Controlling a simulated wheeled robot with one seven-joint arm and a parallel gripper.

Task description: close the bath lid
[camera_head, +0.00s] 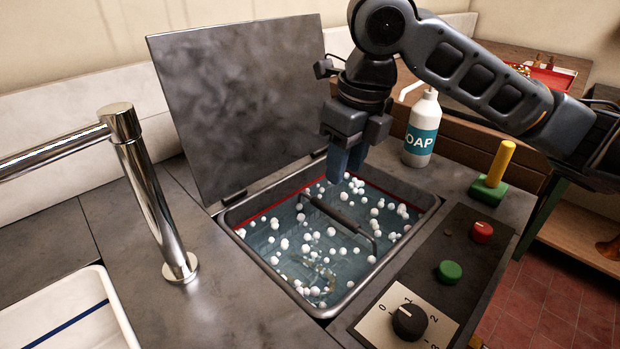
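The bath lid (235,95) is a flat, mottled dark grey panel. It stands open, nearly upright, hinged along the back edge of the bath (408,196). The bath is a sunken metal basin of bluish liquid with white bubbles and a red line along its inner wall. A dark bar handle (337,214) spans the basin, and a faint brass-coloured shape shows under the liquid. My gripper (344,172) points down over the back right part of the bath, in front of the lid's lower right side. Its blue fingers look close together; any gap is unclear. I see nothing held.
A white soap bottle (422,130) stands right of the bath. A yellow-handled green block (491,176) is farther right. A panel with a red button (481,232), green button (449,271) and dial (409,321) lies in front right. A chrome tap (150,195) rises at left.

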